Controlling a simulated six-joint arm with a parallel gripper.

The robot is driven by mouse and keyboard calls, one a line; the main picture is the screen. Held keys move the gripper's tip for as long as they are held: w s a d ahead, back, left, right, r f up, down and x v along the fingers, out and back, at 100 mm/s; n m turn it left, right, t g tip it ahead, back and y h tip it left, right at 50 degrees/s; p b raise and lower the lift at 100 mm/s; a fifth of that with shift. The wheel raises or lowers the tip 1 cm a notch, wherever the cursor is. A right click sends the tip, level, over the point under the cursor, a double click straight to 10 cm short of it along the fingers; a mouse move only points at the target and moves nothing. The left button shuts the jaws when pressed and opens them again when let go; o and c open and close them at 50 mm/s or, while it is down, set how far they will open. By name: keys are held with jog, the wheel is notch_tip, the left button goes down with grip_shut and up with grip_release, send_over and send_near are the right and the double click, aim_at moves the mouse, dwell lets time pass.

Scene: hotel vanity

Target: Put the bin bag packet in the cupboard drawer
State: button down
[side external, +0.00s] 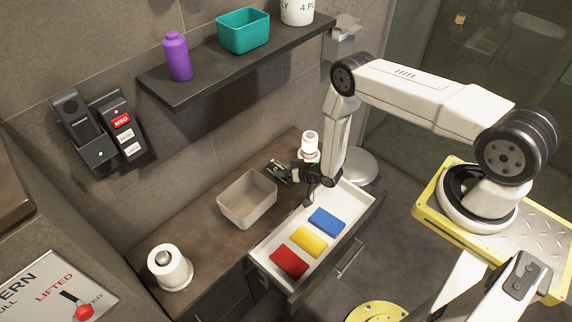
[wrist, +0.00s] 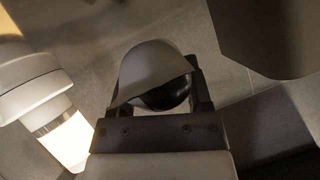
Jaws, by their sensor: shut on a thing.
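My gripper (side external: 279,172) is over the counter, behind the open drawer and just right of the beige bin. Its jaws are shut on a grey-and-black thing, which I take to be the bin bag packet (wrist: 158,72); no label shows. In the wrist view my gripper (wrist: 160,100) has a finger on each side of it. In the side view the packet is small, dark and partly hidden by the fingers. The cupboard drawer (side external: 357,222) is pulled open. A red (side external: 289,263), a yellow (side external: 309,241) and a blue packet (side external: 327,221) lie in it in a row.
An open beige bin (side external: 232,214) stands on the counter (side external: 205,247). A white roll on a holder (side external: 170,268) is at front left. A white upright thing (side external: 310,147) stands behind my wrist. A wall shelf (side external: 205,83) holds a purple bottle (side external: 178,57) and a teal tub (side external: 242,32).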

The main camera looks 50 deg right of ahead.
jog(key=shift+f, duration=0.9)
jog(key=shift+f, duration=0.15)
grip_release()
jog(key=shift+v, duration=6.1)
jog(key=shift+w, duration=0.1)
